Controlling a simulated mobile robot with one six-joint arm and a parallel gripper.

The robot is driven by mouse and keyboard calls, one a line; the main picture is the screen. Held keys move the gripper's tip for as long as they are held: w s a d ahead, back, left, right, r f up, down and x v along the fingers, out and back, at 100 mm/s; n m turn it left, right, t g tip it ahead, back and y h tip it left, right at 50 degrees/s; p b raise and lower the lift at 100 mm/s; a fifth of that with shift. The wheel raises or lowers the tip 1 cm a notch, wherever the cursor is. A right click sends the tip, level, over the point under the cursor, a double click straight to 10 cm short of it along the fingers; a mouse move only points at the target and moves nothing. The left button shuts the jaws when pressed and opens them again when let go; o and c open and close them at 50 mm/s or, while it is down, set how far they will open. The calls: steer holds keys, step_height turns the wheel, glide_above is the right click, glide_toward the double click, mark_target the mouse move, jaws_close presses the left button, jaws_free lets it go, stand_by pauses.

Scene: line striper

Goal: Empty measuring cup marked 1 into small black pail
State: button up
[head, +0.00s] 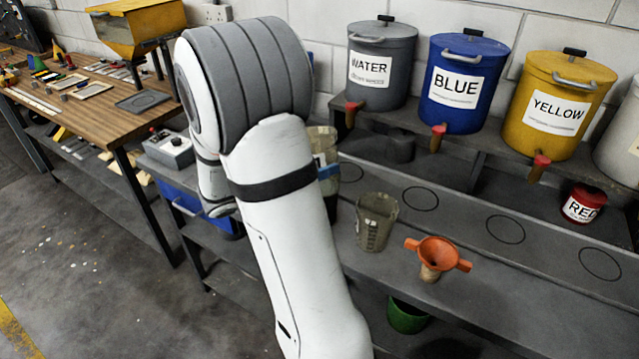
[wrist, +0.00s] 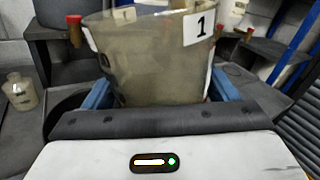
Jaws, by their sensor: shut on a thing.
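The measuring cup marked 1 (wrist: 150,60) is a cloudy, beige-stained cup with a white label. It stands about upright between the blue fingers of my gripper (wrist: 160,92), which is shut on it. In the head view the cup (head: 323,143) shows only partly behind my arm, above the bench, with a blue finger beside it. What is inside it cannot be seen. A small dark pot (head: 400,148), which may be the small black pail, sits under the water tank's tap, right of and apart from my gripper.
Grey water (head: 380,70), blue (head: 466,95) and yellow (head: 560,110) tanks stand on the back shelf. Another stained cup (head: 376,222), an orange funnel (head: 437,256) and a red pot (head: 583,205) stand on the bench. A control box (head: 170,148) is at left. Circled bench spots are clear.

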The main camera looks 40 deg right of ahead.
steer(key=shift+w+m, duration=0.1)
steer(key=shift+m, duration=0.2)
steer(key=shift+s+a+r+m+b, duration=0.25)
steer(key=shift+a+r+m, duration=0.1)
steer(key=shift+a+m, duration=0.2)
steer(key=shift+s+a+r+m+b, duration=0.25)
steer(key=shift+a+m, duration=0.2)
steer(key=shift+a, duration=0.25)
steer(key=shift+s+a+r+m+b, duration=0.15)
steer(key=shift+a+r+m+b, duration=0.2)
steer(key=shift+a+m, duration=0.2)
